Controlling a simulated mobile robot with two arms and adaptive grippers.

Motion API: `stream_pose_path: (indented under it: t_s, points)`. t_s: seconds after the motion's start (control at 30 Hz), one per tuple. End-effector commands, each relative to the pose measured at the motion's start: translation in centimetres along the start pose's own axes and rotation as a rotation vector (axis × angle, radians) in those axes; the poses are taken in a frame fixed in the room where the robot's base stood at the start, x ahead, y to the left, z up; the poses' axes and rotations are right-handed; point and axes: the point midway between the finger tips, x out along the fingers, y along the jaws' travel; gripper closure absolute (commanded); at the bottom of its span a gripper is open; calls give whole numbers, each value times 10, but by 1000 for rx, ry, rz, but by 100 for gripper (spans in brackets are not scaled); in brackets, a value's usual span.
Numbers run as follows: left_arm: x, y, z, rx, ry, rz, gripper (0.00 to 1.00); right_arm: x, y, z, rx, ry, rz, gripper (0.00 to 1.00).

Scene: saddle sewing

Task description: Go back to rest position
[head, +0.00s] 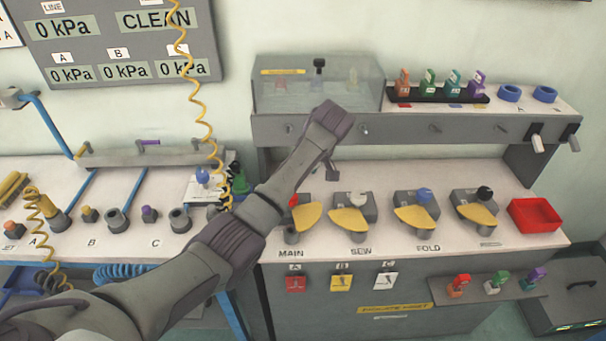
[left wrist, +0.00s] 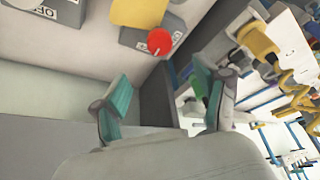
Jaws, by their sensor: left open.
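My left arm crosses the head view from the lower left. Its gripper (head: 331,168) hangs in front of the right workbench, above the MAIN and SEW stations, mostly behind my wrist. In the left wrist view the two teal-padded fingers of the left gripper (left wrist: 160,88) are spread apart with nothing between them. A red knob (left wrist: 160,41) beside a yellow paddle (left wrist: 138,12) shows beyond the fingertips, apart from them. My right gripper is in neither view.
The right workbench has several yellow paddles (head: 348,219), a red tray (head: 535,215), a clear cover (head: 318,86) and a black rack (head: 437,95) of colored parts on its shelf. A yellow coiled hose (head: 203,125) hangs by my left arm. The left bench (head: 62,240) holds several sockets.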

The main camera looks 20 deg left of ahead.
Motion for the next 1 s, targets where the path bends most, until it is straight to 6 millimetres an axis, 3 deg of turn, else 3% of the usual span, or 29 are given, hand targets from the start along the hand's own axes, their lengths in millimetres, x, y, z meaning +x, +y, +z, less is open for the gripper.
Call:
stream_pose_path:
  t_s: [0.3,0.47,0.57,0.7,0.9,1.0]
  points:
    - [4,-2,3,12,-4,2,27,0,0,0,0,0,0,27]
    - [36,-26,37,150,-52,34,27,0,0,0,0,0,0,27]
    - [65,-61,73,308,-98,85,27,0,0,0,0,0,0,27]
    - [92,-125,120,541,-141,174,27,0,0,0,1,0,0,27]
    - [95,-222,162,829,-146,292,27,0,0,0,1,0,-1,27]
    - [88,-256,170,927,-132,328,27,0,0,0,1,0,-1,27]
